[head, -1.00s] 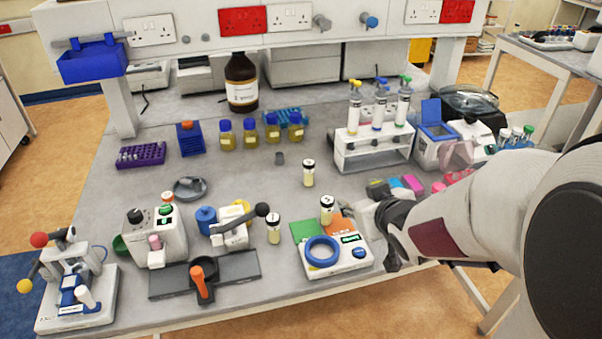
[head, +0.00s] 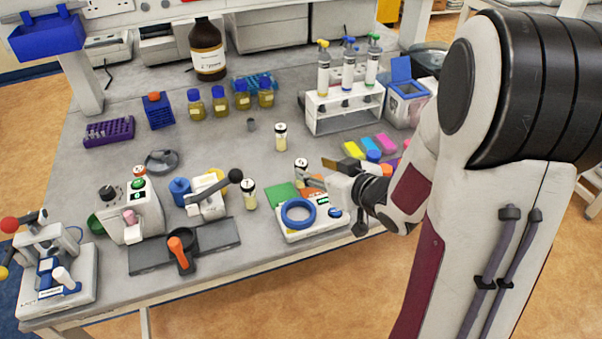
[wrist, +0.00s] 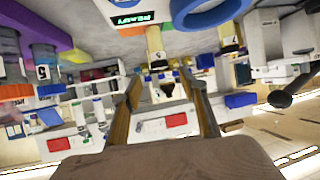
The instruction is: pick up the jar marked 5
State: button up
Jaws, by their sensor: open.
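A clear jar with a blue cap (wrist: 42,68) shows upside down at the left of the wrist view, and its label seems to read 5. In the head view its blue cap (head: 373,156) shows beside the coloured blocks. A small pale-yellow jar with a dark-and-white top (head: 301,169) stands behind the blue-ring instrument. It also shows between my fingers in the wrist view (wrist: 155,42), its mark unreadable. My gripper (head: 325,172) is open and empty, pointing towards this pale-yellow jar from the right. In the wrist view my gripper (wrist: 163,78) has its fingers apart.
The white instrument with a blue ring (head: 298,213) stands just in front. Similar pale-yellow jars stand behind (head: 281,137) and to the left (head: 249,194). A white syringe rack (head: 340,122) stands behind. Bare bench (head: 215,145) lies left of the rack.

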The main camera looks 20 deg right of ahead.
aim_at(302, 164)
jog(key=shift+x, duration=1.3)
jog(key=shift+x, duration=2.6)
grip_shut()
